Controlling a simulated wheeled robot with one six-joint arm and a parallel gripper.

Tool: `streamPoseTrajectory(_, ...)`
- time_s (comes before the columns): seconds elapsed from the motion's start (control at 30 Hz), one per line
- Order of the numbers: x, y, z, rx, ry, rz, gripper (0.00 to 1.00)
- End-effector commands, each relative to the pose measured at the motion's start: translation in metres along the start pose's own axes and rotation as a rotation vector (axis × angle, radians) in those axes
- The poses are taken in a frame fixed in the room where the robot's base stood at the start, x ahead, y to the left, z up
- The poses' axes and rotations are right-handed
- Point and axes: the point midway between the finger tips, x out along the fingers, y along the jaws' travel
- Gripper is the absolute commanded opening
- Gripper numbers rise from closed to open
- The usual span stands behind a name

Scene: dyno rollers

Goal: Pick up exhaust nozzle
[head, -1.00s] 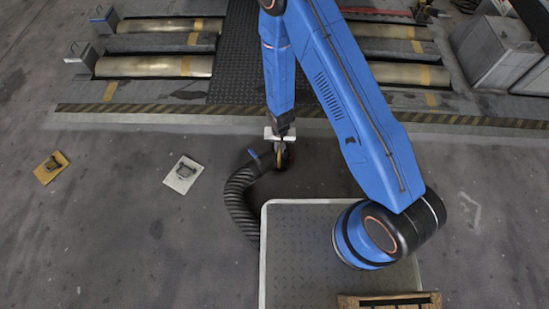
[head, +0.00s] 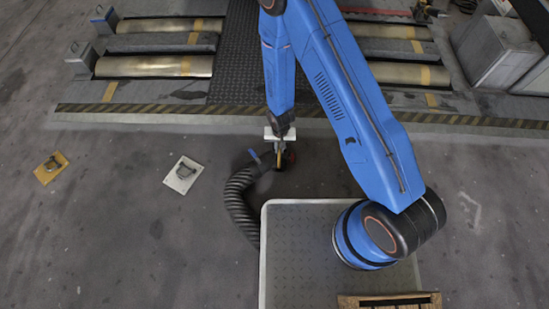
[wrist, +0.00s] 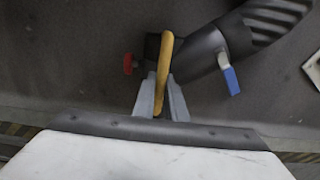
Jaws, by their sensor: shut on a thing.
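The exhaust nozzle (wrist: 196,55) is a dark tube end on a black ribbed hose, with a yellow handle (wrist: 164,62), a blue lever (wrist: 231,80) and a red knob (wrist: 128,64). In the head view the nozzle (head: 268,162) hangs at the end of my arm, just beyond the grey plate. My gripper (wrist: 161,98) is shut on the yellow handle, one grey finger on each side of it. In the head view my gripper (head: 279,148) is small and partly hidden by my wrist.
The ribbed hose (head: 236,200) curves down beside the grey tread plate (head: 300,255). Rollers (head: 155,66) and a striped edge (head: 160,108) lie beyond. Floor at left is mostly clear.

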Motion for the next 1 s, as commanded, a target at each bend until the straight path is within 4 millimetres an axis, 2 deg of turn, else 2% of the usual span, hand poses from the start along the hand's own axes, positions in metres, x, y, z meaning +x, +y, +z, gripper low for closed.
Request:
streamPoseTrajectory(0.73, -0.002, 0.0, -0.001, 0.0, 0.001, -0.001, 0.0)
streamPoseTrajectory(1.0, -0.023, -0.001, -0.001, 0.0, 0.003, -0.002, 0.0)
